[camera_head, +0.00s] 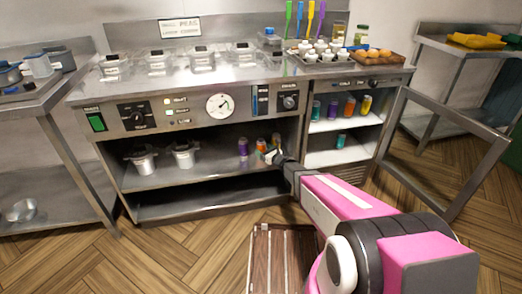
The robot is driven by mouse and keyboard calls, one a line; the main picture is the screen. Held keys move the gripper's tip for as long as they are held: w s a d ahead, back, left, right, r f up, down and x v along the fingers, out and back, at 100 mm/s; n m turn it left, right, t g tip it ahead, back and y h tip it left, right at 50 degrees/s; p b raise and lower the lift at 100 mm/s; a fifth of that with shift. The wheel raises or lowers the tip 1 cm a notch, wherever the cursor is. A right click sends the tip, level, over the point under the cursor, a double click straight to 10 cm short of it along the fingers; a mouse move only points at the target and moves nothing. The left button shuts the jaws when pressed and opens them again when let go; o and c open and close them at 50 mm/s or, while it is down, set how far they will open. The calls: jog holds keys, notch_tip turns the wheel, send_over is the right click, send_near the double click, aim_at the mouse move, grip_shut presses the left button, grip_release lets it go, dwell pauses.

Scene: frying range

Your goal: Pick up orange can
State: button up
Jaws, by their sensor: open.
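A small orange can (261,145) stands on the open middle shelf under the counter, at its right end. My gripper (270,155) is at this shelf, just in front and to the right of that can. Its jaws are open, but the fingers are small and partly merge with the cans behind. I cannot tell whether they touch the can. A purple can (243,147) stands to the left, and another small can (276,138) is partly hidden behind the gripper. Another orange can (349,107) stands in the right-hand cabinet.
Two metal pots (183,155) stand left on the middle shelf. A slatted wooden object (275,262) is on the floor.

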jog(key=x, duration=0.2)
jog(key=shift+w+a, duration=0.2)
jog(key=shift+w, duration=0.1)
jog(key=c, duration=1.2)
jog(key=shift+o, duration=0.2)
